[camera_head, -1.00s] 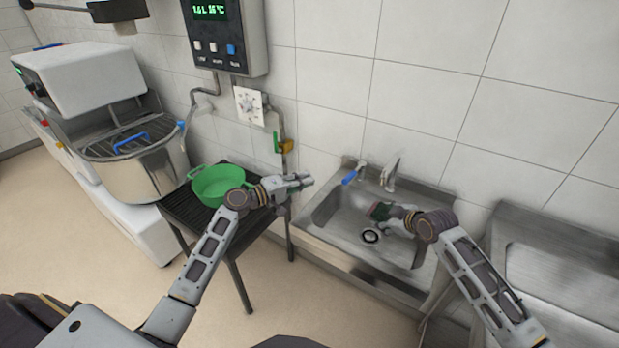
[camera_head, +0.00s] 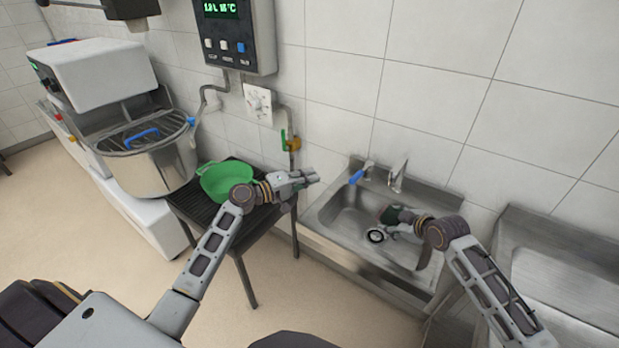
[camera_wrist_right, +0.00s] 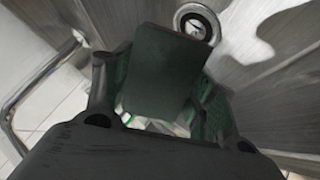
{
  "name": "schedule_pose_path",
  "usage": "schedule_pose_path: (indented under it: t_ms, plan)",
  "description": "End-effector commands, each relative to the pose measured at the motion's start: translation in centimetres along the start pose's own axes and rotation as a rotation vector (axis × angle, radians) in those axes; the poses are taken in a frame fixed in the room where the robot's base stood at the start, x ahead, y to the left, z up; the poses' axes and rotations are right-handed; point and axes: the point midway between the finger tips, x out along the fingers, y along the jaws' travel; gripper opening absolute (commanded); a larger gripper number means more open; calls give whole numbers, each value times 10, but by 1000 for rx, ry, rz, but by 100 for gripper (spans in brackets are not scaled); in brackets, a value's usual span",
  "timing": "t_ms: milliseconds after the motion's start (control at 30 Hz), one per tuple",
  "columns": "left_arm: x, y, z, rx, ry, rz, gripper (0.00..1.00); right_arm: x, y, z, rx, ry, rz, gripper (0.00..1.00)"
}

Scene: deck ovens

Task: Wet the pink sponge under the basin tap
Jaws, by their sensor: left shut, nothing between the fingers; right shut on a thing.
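The steel basin (camera_head: 335,212) has a tap (camera_head: 398,177) at its back wall and a blue-handled lever (camera_head: 358,176) left of the tap. My right gripper (camera_head: 392,216) is low inside the basin, below and in front of the tap. It is shut on a dark slab, the sponge (camera_head: 387,213), which also fills the middle of the right wrist view (camera_wrist_right: 165,70). The sponge looks dark green-grey with a brownish edge; pink is not clear. I see no water stream. My left gripper (camera_head: 312,176) is shut and empty, left of the basin.
The drain (camera_head: 376,236) is close to the right gripper.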

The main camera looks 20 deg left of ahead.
Motion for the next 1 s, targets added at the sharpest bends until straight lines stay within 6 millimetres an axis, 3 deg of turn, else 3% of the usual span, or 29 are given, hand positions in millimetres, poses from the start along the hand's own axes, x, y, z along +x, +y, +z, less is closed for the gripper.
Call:
schedule_pose_path:
  t_ms: [1000]
  plan:
    - [-2, 36, -7, 0, 0, 0, 0, -38, -18, 27, 0, -1, -1, 38]
